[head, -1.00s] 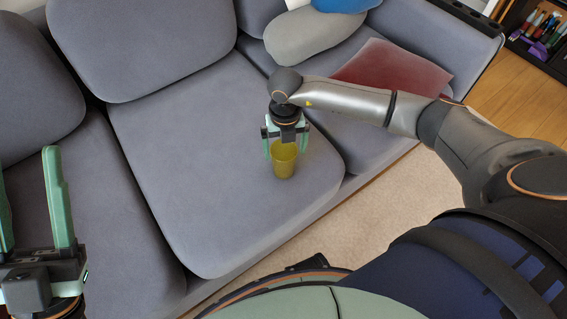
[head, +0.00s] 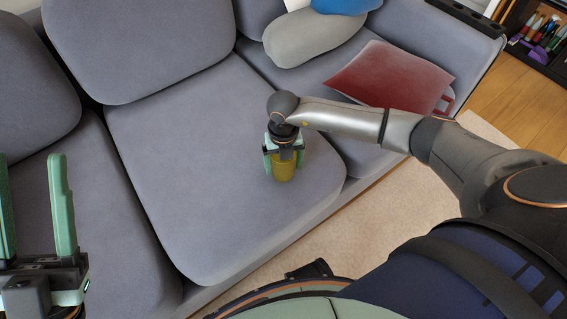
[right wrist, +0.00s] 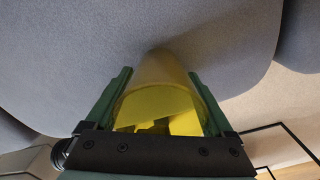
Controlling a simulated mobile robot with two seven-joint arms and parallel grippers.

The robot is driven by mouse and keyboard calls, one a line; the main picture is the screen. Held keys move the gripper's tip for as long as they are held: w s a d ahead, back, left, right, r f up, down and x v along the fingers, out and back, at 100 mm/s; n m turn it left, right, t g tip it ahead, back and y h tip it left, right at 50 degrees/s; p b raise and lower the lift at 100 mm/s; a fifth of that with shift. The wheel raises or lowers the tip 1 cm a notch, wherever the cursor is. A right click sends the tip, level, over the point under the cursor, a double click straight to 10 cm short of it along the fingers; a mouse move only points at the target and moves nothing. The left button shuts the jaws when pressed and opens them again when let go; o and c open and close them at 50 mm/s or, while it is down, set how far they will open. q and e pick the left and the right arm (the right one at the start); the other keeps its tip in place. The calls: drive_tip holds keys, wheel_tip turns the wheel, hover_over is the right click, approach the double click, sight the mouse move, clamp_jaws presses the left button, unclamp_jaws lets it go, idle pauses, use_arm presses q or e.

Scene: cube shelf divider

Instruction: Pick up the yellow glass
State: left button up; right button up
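The yellow glass (head: 283,172) stands upright on the grey sofa's seat cushion, near its front edge. My right gripper (head: 284,166) points down over it, with one finger on each side of the glass. The glass also fills the space between the fingers (right wrist: 160,85) in the right wrist view. The fingers look open around it, very close to its sides; any contact is hard to see. The gripper hides the rim in the head view. My left gripper (head: 32,205) is open and empty at the lower left.
The grey sofa seat (head: 190,150) is bare around the glass. A red cushion (head: 392,76) lies to the right, beneath and beyond my right arm. A grey pillow (head: 315,38) lies farther back. A beige rug (head: 330,225) lies in front of the sofa.

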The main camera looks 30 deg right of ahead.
drive_tip(key=c, duration=0.9)
drive_tip(key=shift+r, duration=0.1)
